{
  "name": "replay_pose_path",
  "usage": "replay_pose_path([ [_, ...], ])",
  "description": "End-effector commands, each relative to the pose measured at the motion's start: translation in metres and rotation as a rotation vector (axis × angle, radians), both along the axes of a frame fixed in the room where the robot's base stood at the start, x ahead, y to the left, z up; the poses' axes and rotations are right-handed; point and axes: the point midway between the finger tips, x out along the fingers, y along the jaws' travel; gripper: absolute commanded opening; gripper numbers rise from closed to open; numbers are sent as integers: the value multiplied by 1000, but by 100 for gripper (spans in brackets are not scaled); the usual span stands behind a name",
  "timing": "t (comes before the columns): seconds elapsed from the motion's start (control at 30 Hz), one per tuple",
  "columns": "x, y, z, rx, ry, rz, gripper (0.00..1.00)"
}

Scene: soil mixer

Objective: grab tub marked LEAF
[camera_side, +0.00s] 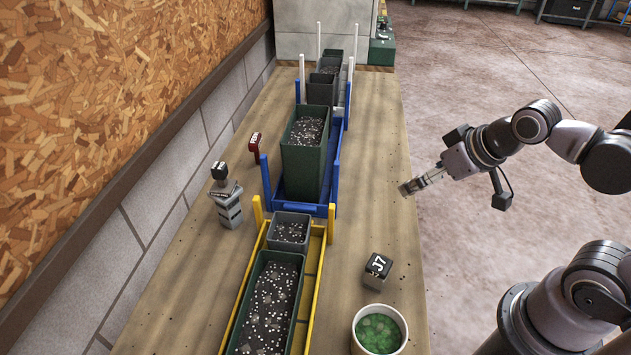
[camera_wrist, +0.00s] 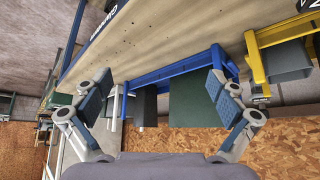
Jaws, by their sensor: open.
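I can read no LEAF mark in either view. A round, pale tub (camera_side: 357,340) with green contents stands at the near right edge of the table in the side view, partly cut off by the frame. My gripper (camera_side: 404,189) is open and empty over the table's right edge, farther back than this tub. In the wrist view its two fingers are spread apart (camera_wrist: 163,92), with the blue rack (camera_wrist: 165,73) and a dark green bin (camera_wrist: 196,102) beyond them. The round tub is not recognisable in the wrist view.
A yellow rack (camera_side: 315,272) holds a grey bin and a long green bin. The blue rack holds a tall green bin (camera_side: 303,160). A dark J7 block (camera_side: 378,265) sits behind the tub. A grey stand (camera_side: 230,212) and red tag (camera_side: 254,146) stand left.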

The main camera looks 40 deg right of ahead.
Motion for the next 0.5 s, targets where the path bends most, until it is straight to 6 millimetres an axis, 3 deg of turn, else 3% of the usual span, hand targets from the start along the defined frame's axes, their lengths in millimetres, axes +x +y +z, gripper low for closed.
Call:
replay_pose_path([
  [0.33,0,5,0,-5,8,25,98],
  [0.5,-3,42,4,-52,74,207,98],
])
